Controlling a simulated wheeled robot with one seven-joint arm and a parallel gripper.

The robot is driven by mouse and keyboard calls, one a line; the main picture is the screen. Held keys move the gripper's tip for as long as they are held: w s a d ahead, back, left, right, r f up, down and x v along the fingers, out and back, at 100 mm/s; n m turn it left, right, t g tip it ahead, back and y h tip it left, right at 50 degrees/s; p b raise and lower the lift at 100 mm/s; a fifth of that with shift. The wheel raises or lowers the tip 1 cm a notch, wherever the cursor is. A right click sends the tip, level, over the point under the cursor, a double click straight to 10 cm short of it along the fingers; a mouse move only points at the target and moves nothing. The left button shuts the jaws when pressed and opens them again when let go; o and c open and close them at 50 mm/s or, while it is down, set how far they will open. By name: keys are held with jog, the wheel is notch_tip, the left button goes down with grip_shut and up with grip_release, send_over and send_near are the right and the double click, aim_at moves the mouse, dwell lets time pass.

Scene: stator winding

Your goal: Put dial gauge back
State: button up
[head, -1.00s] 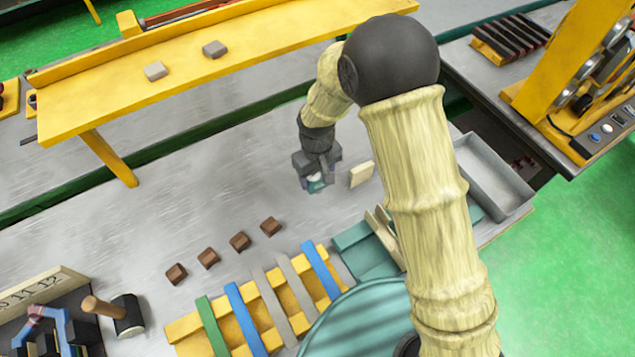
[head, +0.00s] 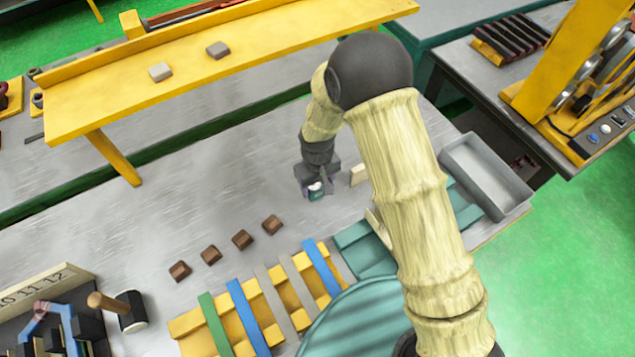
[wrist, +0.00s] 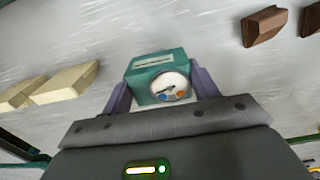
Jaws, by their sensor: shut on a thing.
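The dial gauge (wrist: 155,75) is a small teal block with a round white dial on its face. In the wrist view it sits between the two purple fingers of my gripper (wrist: 160,88), which is shut on it. In the head view my gripper (head: 316,188) points down over the grey bench, and the dial gauge (head: 317,196) shows as a small teal and white patch at the fingertips. I cannot tell whether the gauge touches the bench or is just above it.
Cream blocks (wrist: 65,83) lie left of the gauge in the wrist view. Several brown blocks (head: 242,239) stand in a row on the bench (head: 210,185). A yellow rack (head: 262,305) with coloured strips is in front. A grey tray (head: 487,175) is at the right. A yellow shelf (head: 240,60) spans the back.

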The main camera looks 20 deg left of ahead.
jog(key=shift+f, duration=0.35)
jog(key=shift+f+b, duration=0.25)
jog(key=shift+b, duration=0.15)
jog(key=o, duration=1)
jog(key=shift+r, duration=0.1)
jog(key=shift+r+p, duration=0.5)
jog(key=shift+r, duration=0.1)
notch_tip(320, 180, up, 12)
jog(key=b, duration=0.3)
